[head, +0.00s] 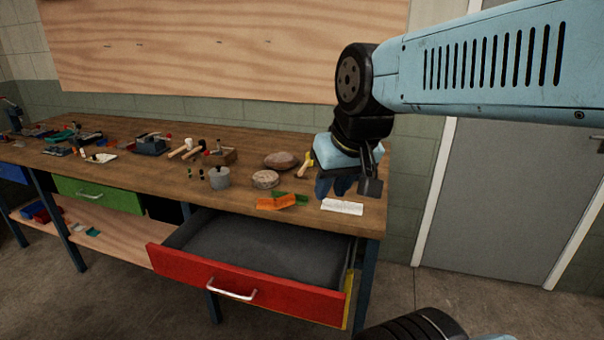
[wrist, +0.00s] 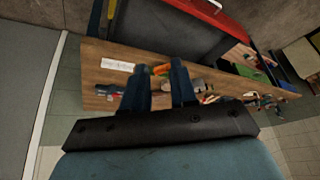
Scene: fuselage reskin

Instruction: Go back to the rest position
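My gripper (head: 333,188) hangs below my blue arm over the right end of the wooden workbench (head: 110,168) in the head view. Its two dark blue fingers point down. In the wrist view my gripper (wrist: 158,78) has its fingers apart, with the bench showing between them and nothing held. A white piece (head: 342,207) lies on the bench just below and right of the fingers. An orange piece (head: 275,202) lies to their left, partly over a green one. How high the fingers are above the bench is hard to tell.
The red drawer (head: 250,285) stands open at the bench's front right; its grey inside looks empty. Stones, a metal pot (head: 219,178), mallets and other tools cover the bench top. A green drawer (head: 98,194) is shut. A grey door (head: 495,205) stands right of the bench.

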